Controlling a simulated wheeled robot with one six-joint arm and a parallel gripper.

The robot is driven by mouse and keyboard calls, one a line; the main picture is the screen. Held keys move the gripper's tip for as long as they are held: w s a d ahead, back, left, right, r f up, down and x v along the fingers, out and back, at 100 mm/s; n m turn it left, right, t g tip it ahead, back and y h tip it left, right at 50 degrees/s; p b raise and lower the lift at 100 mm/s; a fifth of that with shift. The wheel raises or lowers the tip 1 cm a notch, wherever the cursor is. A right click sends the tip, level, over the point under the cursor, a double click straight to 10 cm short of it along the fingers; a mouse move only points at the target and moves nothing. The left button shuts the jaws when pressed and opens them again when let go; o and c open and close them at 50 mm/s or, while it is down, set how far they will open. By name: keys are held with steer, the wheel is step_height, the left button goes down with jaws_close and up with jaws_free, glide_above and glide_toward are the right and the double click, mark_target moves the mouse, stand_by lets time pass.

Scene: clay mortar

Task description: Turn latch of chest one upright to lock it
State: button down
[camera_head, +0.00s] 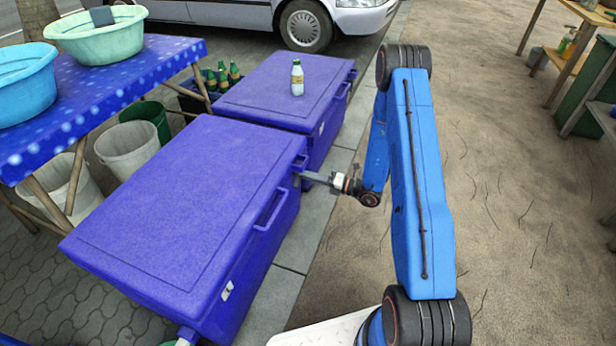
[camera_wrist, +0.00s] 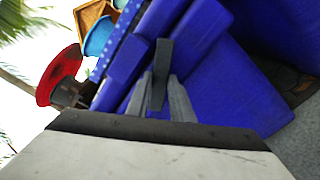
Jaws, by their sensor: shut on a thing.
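Two closed blue chests stand in a row, the near chest (camera_head: 190,200) and the far chest (camera_head: 275,90); no marking shows which is chest one. My gripper (camera_head: 303,175) is at the front side of the near chest, near its far end. In the wrist view my gripper (camera_wrist: 160,98) is shut on a dark grey latch (camera_wrist: 161,70), a flat bar against the blue chest side (camera_wrist: 205,85). The bar sticks out beyond the fingertips. Its angle to the chest is hard to tell. A small pale latch (camera_head: 227,291) shows at the near chest's near end.
A blue-clothed table (camera_head: 110,85) with basins is at left, with buckets (camera_head: 127,148) beneath. A car (camera_head: 300,20) is behind. Open ground (camera_head: 500,200) lies to the right.

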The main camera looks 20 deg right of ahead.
steer(key=n, duration=1.2)
steer(key=shift+n, duration=0.3)
stand_by(0.4)
steer(key=c, duration=1.6)
jaws_free()
steer(key=shift+o, duration=0.2)
steer(key=shift+d, duration=0.1)
steer(key=v, duration=1.7)
steer(key=shift+s, duration=0.15)
steer(key=shift+d, duration=0.1)
